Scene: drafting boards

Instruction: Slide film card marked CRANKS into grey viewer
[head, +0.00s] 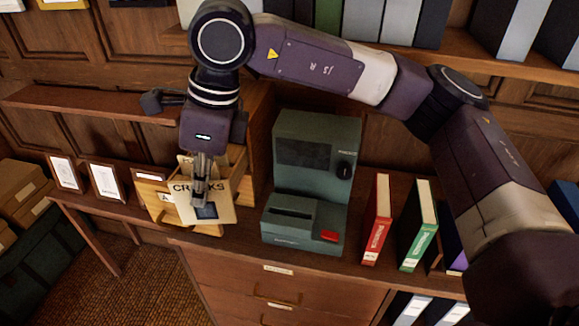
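The cream film card marked CRANKS (222,213) has a dark blue window low on its face. My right gripper (200,193) points down with its fingers over the card and looks shut on it, covering part of the lettering. The card is in front of the wooden card box (160,205); I cannot tell whether they touch. The grey-green viewer (312,187) stands just to the right, with a dark screen, a black knob, a dark slot (291,213) in its lower front part and a red button. My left gripper is not in view.
A red binder (376,222) and a green binder (418,225) stand right of the viewer. Small framed cards (107,181) stand at the left. Shelves with binders are above. Some bare desk top (225,243) lies before the box.

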